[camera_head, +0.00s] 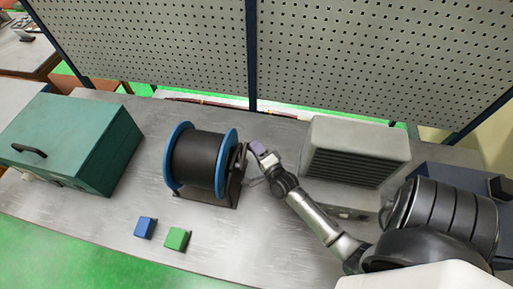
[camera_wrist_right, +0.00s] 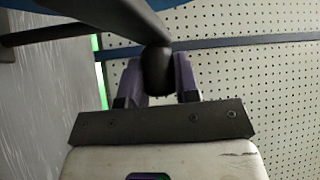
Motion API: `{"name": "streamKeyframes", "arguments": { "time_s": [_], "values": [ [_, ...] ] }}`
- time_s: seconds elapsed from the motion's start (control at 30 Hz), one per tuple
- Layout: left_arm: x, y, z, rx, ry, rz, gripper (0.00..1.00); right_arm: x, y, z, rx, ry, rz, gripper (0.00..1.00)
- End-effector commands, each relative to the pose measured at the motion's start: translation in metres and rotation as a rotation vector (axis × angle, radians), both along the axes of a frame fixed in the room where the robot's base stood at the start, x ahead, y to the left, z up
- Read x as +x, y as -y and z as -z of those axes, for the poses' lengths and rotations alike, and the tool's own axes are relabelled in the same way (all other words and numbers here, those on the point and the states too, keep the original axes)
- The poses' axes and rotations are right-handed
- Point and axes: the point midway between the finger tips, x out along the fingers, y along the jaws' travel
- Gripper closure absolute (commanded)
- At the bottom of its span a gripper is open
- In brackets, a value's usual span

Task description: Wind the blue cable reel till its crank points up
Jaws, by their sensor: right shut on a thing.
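The blue cable reel (camera_head: 203,160), with blue flanges and a black drum, stands on its dark stand in the middle of the bench. Its crank is on the right side, by the right flange. My right gripper (camera_head: 257,148) is at the crank, just right of the reel. In the right wrist view, the dark crank handle (camera_wrist_right: 157,70) sits between the purple fingers of my right gripper (camera_wrist_right: 158,85), which are shut on it. The crank's exact angle is hard to tell in the head view. My left gripper is not in view.
A teal box (camera_head: 75,140) with a black handle stands at the left. A blue block (camera_head: 145,227) and a green block (camera_head: 177,238) lie in front of the reel. A grey vented unit (camera_head: 358,150) stands right of my right gripper. A pegboard (camera_head: 380,60) rises behind the bench.

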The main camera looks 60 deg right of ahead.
Motion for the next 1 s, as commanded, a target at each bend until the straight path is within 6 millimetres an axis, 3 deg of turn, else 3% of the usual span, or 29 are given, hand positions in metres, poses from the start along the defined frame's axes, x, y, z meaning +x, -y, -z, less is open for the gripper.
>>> {"name": "streamKeyframes", "arguments": {
  "time_s": [0.2, 0.23, 0.5, 0.77, 1.0],
  "values": [
    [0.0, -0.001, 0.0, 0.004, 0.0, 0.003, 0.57, 0.0, -0.001, 0.0, -0.003, -0.004, -0.002, 1.0],
    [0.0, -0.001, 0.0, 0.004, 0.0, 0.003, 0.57, 0.0, -0.001, 0.0, -0.003, -0.004, -0.002, 0.7],
    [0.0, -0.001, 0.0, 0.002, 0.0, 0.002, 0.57, 0.0, 0.0, 0.0, -0.001, -0.001, -0.001, 0.45],
    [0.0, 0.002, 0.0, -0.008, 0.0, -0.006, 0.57, -0.002, -0.001, 0.001, 0.001, -0.002, -0.001, 0.45],
    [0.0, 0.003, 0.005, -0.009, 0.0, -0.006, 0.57, -0.03, -0.012, 0.007, 0.001, -0.004, 0.0, 0.45]
  ]
}}
